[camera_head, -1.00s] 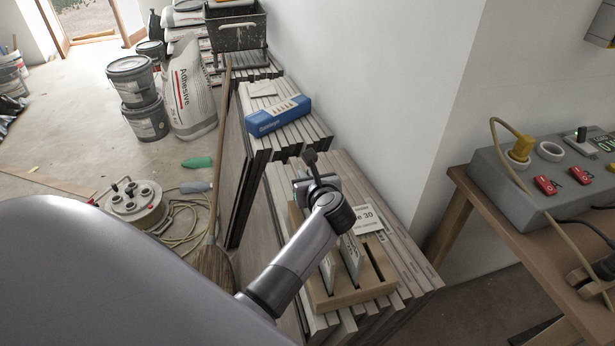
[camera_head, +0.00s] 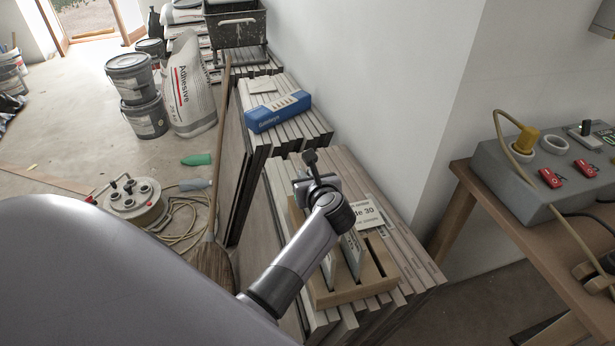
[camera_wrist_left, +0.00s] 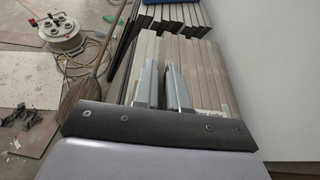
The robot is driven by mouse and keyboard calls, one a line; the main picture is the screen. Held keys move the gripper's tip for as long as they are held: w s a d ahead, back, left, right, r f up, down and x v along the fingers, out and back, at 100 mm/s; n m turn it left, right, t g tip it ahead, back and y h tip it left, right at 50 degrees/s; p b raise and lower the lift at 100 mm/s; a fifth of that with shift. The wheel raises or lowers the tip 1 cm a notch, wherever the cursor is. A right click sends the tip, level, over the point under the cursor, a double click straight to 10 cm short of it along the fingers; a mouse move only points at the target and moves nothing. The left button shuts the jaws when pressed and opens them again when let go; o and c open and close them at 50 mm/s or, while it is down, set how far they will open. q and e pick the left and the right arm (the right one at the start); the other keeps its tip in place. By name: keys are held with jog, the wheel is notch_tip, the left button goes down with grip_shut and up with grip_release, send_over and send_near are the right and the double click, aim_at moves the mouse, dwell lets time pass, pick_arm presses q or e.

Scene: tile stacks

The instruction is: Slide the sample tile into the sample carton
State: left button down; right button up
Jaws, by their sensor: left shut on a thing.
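My left gripper (camera_wrist_left: 160,86) is over the near tile stack, beside a wooden slotted block (camera_head: 345,292). Its two grey fingers show in the wrist view. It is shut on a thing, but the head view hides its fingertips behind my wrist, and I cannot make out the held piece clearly. Thin pale tiles (camera_head: 351,254) stand upright in the block's slots; one slot at the right looks empty. A blue carton (camera_head: 262,118) with pale strips along its top lies on the farther stack, away from the gripper. My right gripper is not seen.
A printed card (camera_head: 367,214) lies behind the block. A broom (camera_head: 213,262) leans left of the stacks. A white wall (camera_head: 370,80) bounds the right side. A bench with a grey switch box (camera_head: 535,185) stands at the right. A cable reel (camera_head: 135,203) lies on the floor.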

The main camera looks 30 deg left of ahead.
pick_arm(q)
jog(key=shift+f, duration=0.25)
jog(key=c, duration=1.1)
grip_release()
jog(key=shift+d, duration=0.1)
